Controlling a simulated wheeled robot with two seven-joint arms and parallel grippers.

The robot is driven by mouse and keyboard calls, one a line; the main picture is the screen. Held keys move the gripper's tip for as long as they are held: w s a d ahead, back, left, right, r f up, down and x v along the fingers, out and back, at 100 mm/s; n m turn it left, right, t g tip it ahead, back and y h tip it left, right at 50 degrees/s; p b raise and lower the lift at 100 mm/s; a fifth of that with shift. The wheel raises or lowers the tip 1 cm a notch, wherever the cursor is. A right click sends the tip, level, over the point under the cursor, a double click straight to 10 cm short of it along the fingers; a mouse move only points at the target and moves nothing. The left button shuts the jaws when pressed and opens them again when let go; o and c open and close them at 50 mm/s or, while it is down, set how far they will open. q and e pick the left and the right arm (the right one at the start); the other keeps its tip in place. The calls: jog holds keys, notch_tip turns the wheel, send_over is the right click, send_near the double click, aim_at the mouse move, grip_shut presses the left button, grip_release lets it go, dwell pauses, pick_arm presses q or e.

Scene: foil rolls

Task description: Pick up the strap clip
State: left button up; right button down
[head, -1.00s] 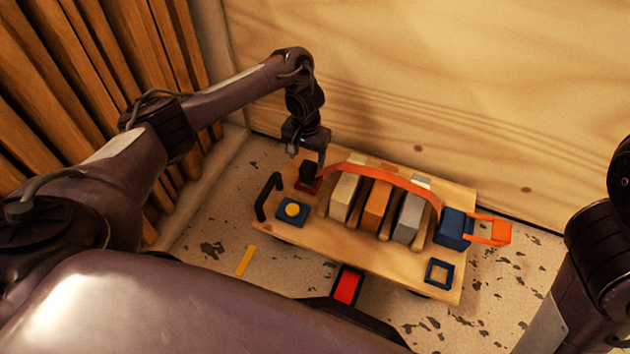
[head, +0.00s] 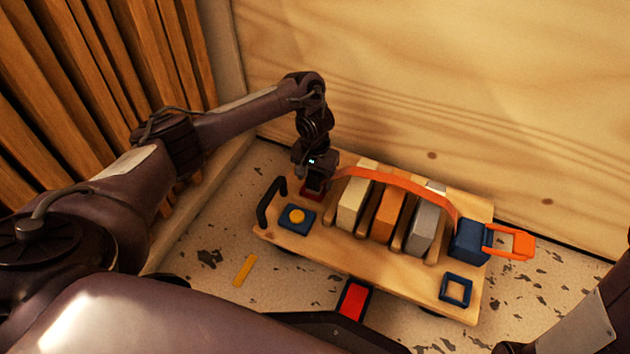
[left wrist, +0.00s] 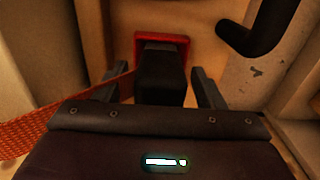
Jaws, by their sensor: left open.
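The strap clip (left wrist: 160,75) is a black block at the left end of the orange strap (head: 400,180). It stands at a red square base (left wrist: 162,40) on the wooden cart; the base also shows in the head view (head: 312,193). My left gripper (head: 315,178) is above that base and hides most of the clip in the head view. In the left wrist view its open fingers (left wrist: 158,88) stand on either side of the clip, with small gaps visible. My right gripper is out of view; only part of that arm shows.
A black handle (head: 268,200) rises close left of the clip. Walls stand left and behind.

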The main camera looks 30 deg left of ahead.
pick_arm(q)
jog(key=c, duration=1.1)
